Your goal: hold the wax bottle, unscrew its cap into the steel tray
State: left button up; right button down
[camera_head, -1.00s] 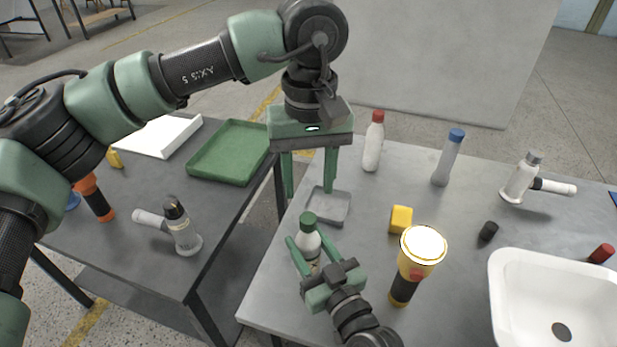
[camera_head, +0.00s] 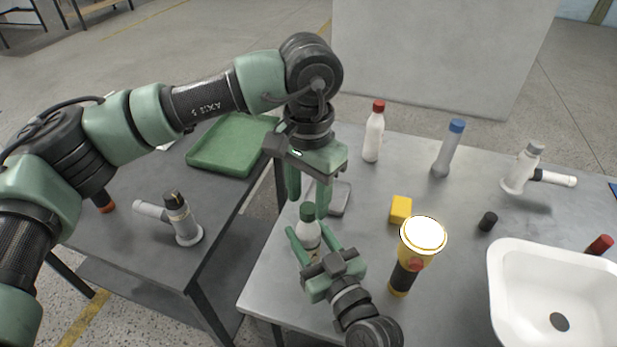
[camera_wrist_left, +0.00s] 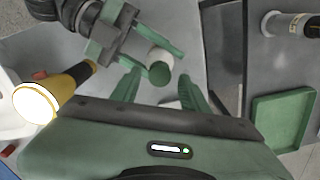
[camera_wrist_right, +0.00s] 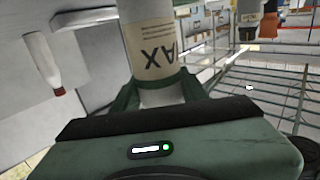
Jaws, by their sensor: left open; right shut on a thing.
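The wax bottle (camera_head: 307,236) is white with a dark green cap (camera_head: 307,211) and stands upright near the table's left edge. My right gripper (camera_head: 305,250) is shut on its body; the right wrist view shows the label (camera_wrist_right: 155,45) between the fingers. My left gripper (camera_head: 308,200) is open, fingers pointing down, just above and behind the cap. In the left wrist view the cap (camera_wrist_left: 159,74) lies a little beyond the open fingertips. The grey steel tray (camera_head: 341,198) lies behind the bottle, partly hidden by the left gripper.
A yellow block (camera_head: 400,209) and a yellow flashlight (camera_head: 408,265) stand right of the bottle. A white basin (camera_head: 510,290) is at the right. Red-capped (camera_head: 374,135) and blue-capped (camera_head: 448,150) bottles stand farther back. A green tray (camera_head: 225,145) is on the side table.

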pick_arm(q)
jog(key=shift+f, duration=0.9)
grip_shut()
jog(key=n, duration=0.5)
jog(key=shift+n, duration=0.3)
jog(key=n, duration=1.4)
jog(key=shift+r+n, duration=0.1)
jog(key=shift+n, duration=0.2)
jog(key=n, duration=0.9)
jog(key=shift+n, duration=0.3)
jog(key=n, duration=2.4)
jog(key=shift+r, duration=0.1)
